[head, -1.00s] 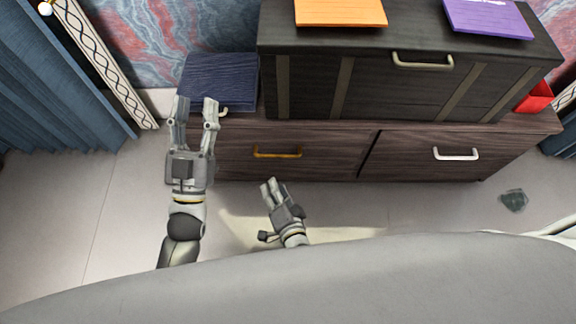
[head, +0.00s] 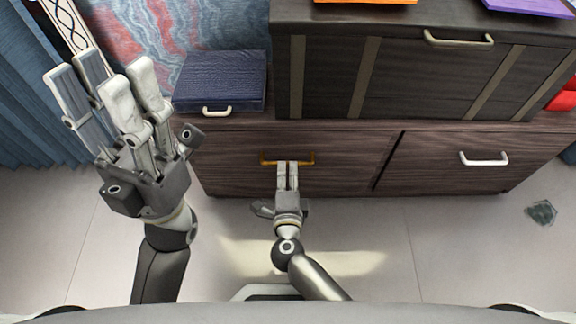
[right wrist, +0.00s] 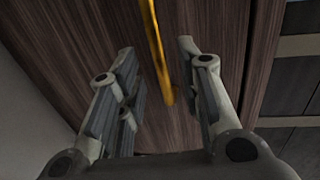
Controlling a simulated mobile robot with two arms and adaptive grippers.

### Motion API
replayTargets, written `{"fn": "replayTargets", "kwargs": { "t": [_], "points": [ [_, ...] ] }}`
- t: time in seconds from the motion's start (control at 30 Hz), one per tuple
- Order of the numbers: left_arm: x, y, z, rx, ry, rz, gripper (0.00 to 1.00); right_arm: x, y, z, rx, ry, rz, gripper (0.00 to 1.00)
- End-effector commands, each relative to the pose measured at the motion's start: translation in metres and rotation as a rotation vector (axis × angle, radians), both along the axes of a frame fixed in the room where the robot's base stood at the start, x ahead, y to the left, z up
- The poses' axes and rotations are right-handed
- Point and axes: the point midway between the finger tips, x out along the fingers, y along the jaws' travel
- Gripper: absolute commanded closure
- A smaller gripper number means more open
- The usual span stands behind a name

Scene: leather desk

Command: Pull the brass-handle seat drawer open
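The brass handle (head: 305,161) is on the left drawer (head: 345,172) of the low dark-wood seat. The drawer front looks flush with the seat. My right gripper (head: 287,166) is at the handle, its fingertips overlapping the bar in the head view. In the right wrist view, the brass handle (right wrist: 156,45) runs between the two fingers, which stand apart, with a gap visible on each side. My left gripper (head: 108,80) is raised at the left, open and empty, away from the drawer.
The right drawer (head: 430,170) has a silver handle (head: 484,159). A dark chest (head: 330,85) and a blue box (head: 222,80) stand on the seat. A blue curtain (head: 30,120) hangs at the left. The floor before the drawers is clear apart from a greenish piece (head: 542,212) at the right.

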Motion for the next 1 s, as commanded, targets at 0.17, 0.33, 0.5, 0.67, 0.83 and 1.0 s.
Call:
{"fn": "replayTargets", "kwargs": {
  "t": [0.17,0.33,0.5,0.67,0.83,1.0],
  "points": [
    [0.002,-0.001,0.002,0.003,-0.039,0.002,0.6,0.029,0.0,-0.009,-0.001,-0.001,0.0,0.67],
    [0.004,-0.002,0.006,0.005,-0.055,0.003,0.6,0.043,0.0,-0.01,-0.001,0.0,0.001,0.67],
    [0.004,-0.002,0.008,0.005,-0.058,0.003,0.6,0.046,0.0,-0.01,-0.002,0.001,0.001,0.67],
    [0.004,-0.002,0.008,0.005,-0.058,0.003,0.6,0.045,0.0,-0.009,-0.002,0.001,0.001,0.68],
    [0.004,-0.002,0.008,0.005,-0.059,0.003,0.6,0.045,0.0,-0.009,-0.002,0.0,0.001,0.9],
    [0.004,-0.002,0.008,0.005,-0.059,0.003,0.6,0.045,0.0,-0.009,-0.002,0.001,0.0,1.0]
  ]
}}
